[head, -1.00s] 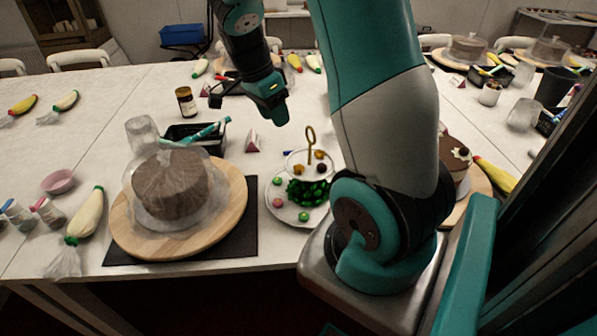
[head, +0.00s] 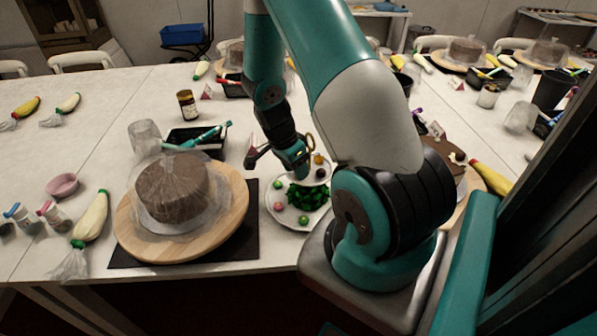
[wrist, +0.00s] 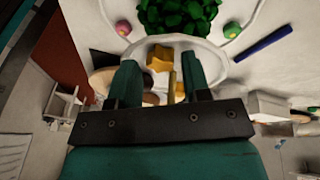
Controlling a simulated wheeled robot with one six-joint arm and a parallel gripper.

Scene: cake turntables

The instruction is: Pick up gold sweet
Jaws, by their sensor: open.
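The gold sweet (wrist: 158,58) is a small star-shaped piece on the white upper tier of a two-tier stand, seen in the wrist view. My gripper (wrist: 157,70) is open, with its two teal fingers on either side of the sweet in that picture; I cannot tell whether they touch it. In the head view my gripper (head: 299,170) is low over the upper tier and hides the gold sweet. The stand's gold ring handle (head: 311,147) rises close to my gripper, and its post (wrist: 171,86) shows between the fingers.
The lower plate (head: 277,214) holds a green pile (head: 306,195) with pink and green sweets around it. An orange sweet (head: 318,158) is on the upper tier by the handle. A wrapped cake (head: 172,190) on a wooden turntable (head: 232,210) stands left. A black tray (head: 211,150) lies behind.

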